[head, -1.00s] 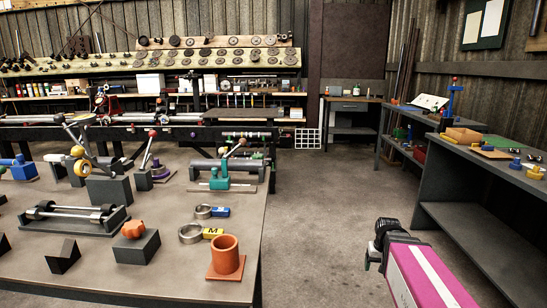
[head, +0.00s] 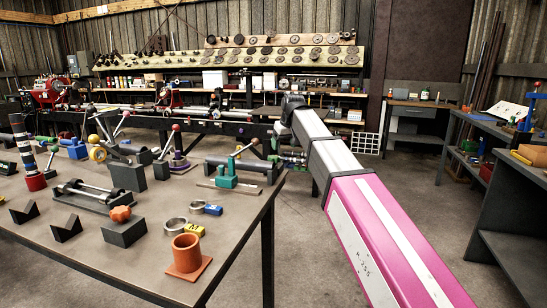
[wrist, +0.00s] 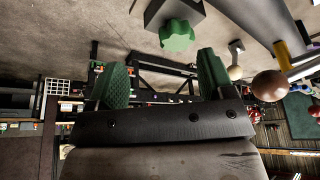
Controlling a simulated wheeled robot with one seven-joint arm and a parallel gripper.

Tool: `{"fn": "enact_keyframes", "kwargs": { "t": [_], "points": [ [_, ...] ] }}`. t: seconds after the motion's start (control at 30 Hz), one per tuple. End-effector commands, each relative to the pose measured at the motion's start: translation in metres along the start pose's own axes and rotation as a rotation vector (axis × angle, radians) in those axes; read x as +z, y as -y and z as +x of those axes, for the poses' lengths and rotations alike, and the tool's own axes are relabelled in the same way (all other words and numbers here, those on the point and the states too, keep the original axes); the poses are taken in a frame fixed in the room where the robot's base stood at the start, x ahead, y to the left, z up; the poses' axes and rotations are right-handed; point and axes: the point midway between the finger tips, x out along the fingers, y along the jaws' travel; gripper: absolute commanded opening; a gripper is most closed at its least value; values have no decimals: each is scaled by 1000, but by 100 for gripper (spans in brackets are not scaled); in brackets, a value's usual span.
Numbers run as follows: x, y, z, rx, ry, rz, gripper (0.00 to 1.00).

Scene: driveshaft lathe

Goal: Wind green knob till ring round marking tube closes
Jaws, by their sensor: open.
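The green knob (wrist: 177,34) is a lobed knob on the end of a dark block (wrist: 176,12), at the top of the wrist view. My gripper (wrist: 163,77) is open and empty, its two green-padded fingers spread apart. The knob lies beyond the gap between the fingertips, apart from both. A grey cylinder (wrist: 262,28) runs beside the block. I cannot tell which part is the marking tube or its ring, so the ring's state is unclear. In the head view my arm reaches past the table's right corner and the gripper is hidden.
In the wrist view a brown ball (wrist: 269,85) and a smaller pale ball (wrist: 235,72) sit right of the fingers. In the head view, the table (head: 120,270) holds blocks, rings, an orange cup (head: 186,252) and a green clamp (head: 228,172). Open floor lies at the right.

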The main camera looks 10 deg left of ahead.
Motion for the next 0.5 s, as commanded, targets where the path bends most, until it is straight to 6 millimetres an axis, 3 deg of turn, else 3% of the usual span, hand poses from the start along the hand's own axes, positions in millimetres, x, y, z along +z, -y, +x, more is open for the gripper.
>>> {"fn": "enact_keyframes", "kwargs": {
  "t": [0.1,0.23,0.5],
  "points": [
    [-19,16,-20,-7,-15,-28,75],
    [-24,22,-24,-10,-20,-38,75],
    [-24,22,11,-10,-18,-38,75]
  ]
}}
